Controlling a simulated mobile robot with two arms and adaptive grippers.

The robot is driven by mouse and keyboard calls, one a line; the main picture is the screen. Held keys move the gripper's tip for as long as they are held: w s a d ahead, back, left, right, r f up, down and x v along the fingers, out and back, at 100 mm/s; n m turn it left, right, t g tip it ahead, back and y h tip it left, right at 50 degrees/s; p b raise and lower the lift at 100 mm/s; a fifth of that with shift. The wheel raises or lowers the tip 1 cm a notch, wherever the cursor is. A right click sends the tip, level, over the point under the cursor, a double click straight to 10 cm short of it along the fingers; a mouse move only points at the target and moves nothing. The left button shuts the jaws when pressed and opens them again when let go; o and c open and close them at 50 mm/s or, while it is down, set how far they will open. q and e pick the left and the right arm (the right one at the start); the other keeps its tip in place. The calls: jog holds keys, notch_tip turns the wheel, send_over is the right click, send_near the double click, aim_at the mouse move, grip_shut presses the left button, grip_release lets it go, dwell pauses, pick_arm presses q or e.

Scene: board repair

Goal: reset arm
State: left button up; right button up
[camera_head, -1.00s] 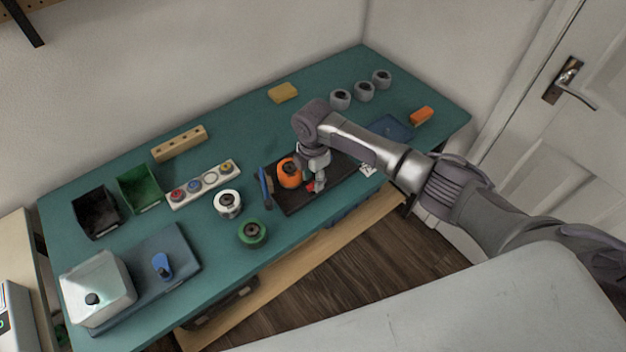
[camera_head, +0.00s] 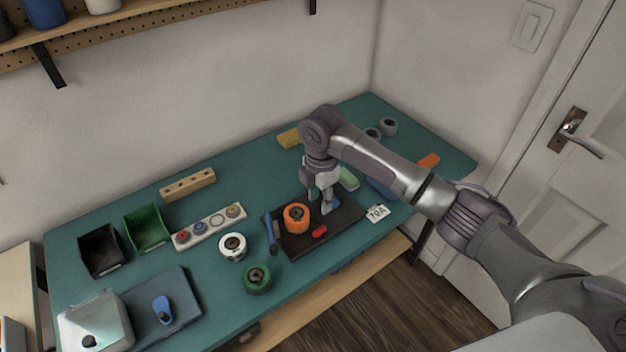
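My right arm reaches in from the right. Its gripper (camera_head: 326,206) points down above the dark mat (camera_head: 295,243) on the teal workbench. The fingers are small and close to the board parts, so I cannot tell whether they are open or shut. An orange spool (camera_head: 296,217) stands just left of the gripper. A small red piece (camera_head: 319,231) lies on the mat below it. A green piece (camera_head: 348,178) shows behind the gripper. My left gripper is not in view.
A white spool (camera_head: 233,247), a green spool (camera_head: 257,279) and a blue-handled tool (camera_head: 271,233) are to the left. Black (camera_head: 101,250) and green (camera_head: 147,228) bins stand farther left. A wall shelf (camera_head: 150,22) is above.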

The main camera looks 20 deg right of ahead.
jog(key=s+a+f+m+y, duration=0.1)
jog(key=s+a+f+m, duration=0.15)
jog(key=s, duration=0.25)
jog(key=s+a+f+m+t+y, duration=0.1)
jog(key=s+a+f+m, duration=0.15)
jog(key=s, duration=0.25)
jog(key=s+a+f+m+y, duration=0.1)
jog(key=s+a+f+m, duration=0.15)
jog(key=s, duration=0.25)
jog(key=s+d+r+m+t+h, duration=0.2)
jog(key=s+d+m+t+h, duration=0.1)
jog(key=s+d+m, duration=1.1)
notch_tip(320, 180, down, 25)
jog(key=s+a+n+g, duration=0.2)
jog(key=s+d+f+g, duration=0.1)
jog(key=s+d+f, duration=0.1)
jog(key=s+f, duration=1.5)
jog(key=shift+d, duration=0.4)
